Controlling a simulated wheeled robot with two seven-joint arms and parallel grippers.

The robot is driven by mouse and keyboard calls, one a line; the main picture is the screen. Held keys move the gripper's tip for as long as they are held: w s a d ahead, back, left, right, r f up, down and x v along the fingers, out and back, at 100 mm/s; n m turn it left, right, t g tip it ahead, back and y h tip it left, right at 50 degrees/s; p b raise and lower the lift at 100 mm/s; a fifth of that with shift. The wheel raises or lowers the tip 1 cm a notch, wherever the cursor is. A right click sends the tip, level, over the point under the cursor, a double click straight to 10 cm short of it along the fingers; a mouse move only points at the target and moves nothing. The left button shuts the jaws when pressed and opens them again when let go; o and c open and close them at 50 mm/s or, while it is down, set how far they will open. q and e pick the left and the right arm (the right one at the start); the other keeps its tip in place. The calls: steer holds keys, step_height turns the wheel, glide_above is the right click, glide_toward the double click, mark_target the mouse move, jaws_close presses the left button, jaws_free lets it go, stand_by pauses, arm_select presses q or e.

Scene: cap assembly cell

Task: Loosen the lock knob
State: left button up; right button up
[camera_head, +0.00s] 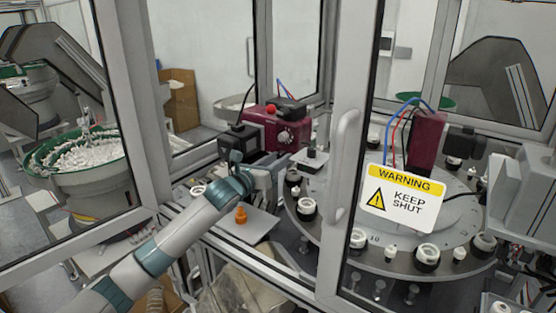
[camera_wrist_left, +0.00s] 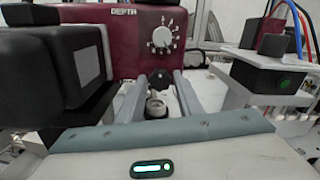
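A dark red unit (camera_head: 262,124) with a round white dial knob (camera_head: 285,136) on its front stands inside the cell. In the left wrist view the dial knob (camera_wrist_left: 162,38) has a scale around it and lettering above left. My left gripper (camera_head: 274,176) is in front of and below the unit. In the left wrist view its two grey fingers (camera_wrist_left: 160,96) stand apart, pointing toward the unit below the dial. A small round metallic part (camera_wrist_left: 155,107) shows between them; contact cannot be told. No part is marked as the lock knob. My right gripper is out of view.
An orange part (camera_head: 240,215) stands on a pale plate near my left arm. A rotary table (camera_head: 395,259) with several black-and-white parts lies to the right. A door frame with a handle (camera_head: 345,160) and a "KEEP SHUT" sign (camera_head: 402,198) stands in front.

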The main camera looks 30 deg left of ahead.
arm_select(q)
steer(key=c, duration=0.6)
